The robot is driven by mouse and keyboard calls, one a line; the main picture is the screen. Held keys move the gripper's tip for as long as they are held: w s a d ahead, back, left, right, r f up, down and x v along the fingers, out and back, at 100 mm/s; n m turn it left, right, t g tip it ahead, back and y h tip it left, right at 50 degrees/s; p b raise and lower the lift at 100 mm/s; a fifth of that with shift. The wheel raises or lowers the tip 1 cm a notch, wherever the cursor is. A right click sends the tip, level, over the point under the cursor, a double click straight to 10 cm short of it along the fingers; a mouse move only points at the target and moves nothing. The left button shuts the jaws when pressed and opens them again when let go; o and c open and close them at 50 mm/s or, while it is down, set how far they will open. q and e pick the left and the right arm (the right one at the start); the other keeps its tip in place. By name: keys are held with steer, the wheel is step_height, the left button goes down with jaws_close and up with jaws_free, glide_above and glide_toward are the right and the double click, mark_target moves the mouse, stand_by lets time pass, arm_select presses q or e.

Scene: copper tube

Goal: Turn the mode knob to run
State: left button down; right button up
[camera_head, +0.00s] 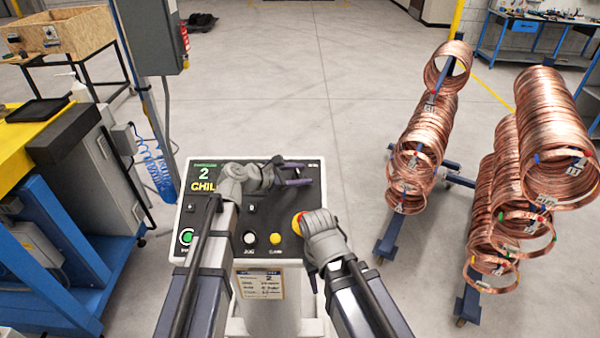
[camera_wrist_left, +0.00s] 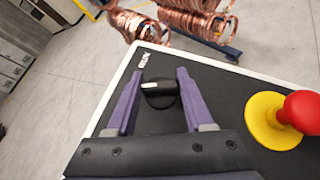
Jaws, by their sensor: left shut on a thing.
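The mode knob (camera_wrist_left: 160,94) is a black round knob with a white pointer mark, on the dark top of the control panel (camera_head: 222,260). In the left wrist view its mark faces left, and small white labels, too blurred to read surely, lie beyond it. My left gripper (camera_head: 298,173) is over the panel's far right part.
A red stop button on a yellow base (camera_wrist_left: 287,115) sits right of the knob in the left wrist view. White (camera_head: 250,238) and yellow (camera_head: 275,239) buttons line the panel front. Copper coils (camera_head: 427,130) hang on racks to the right. Open floor lies beyond.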

arm_select(q)
steer(key=m+g, duration=0.1)
steer(key=m+g+p, duration=0.2)
steer(key=shift+w+r+m+h, duration=0.2)
steer(key=shift+w+m+h, duration=0.1)
steer(key=shift+m, duration=0.1)
steer(key=m+g+p, duration=0.2)
steer(key=m+g, duration=0.1)
steer(key=shift+s+g, duration=0.1)
steer(key=shift+g, duration=0.2)
steer(key=m+g+y+p, duration=0.1)
steer(key=m, duration=0.1)
steer(key=m+g+y+p, duration=0.1)
steer(key=m+g, duration=0.1)
steer(key=shift+s+f+y+p, duration=0.1)
steer(key=shift+f+y+p, duration=0.05)
steer(key=shift+y+p, duration=0.15)
steer(key=shift+s+f+m+g+y+p, duration=0.1)
steer(key=shift+m+g+y+p, duration=0.35)
steer(key=shift+m+g+y, duration=0.45)
steer(key=shift+s+m, duration=0.1)
steer(key=shift+m, duration=0.2)
steer(key=shift+c, duration=1.4)
jaws_free()
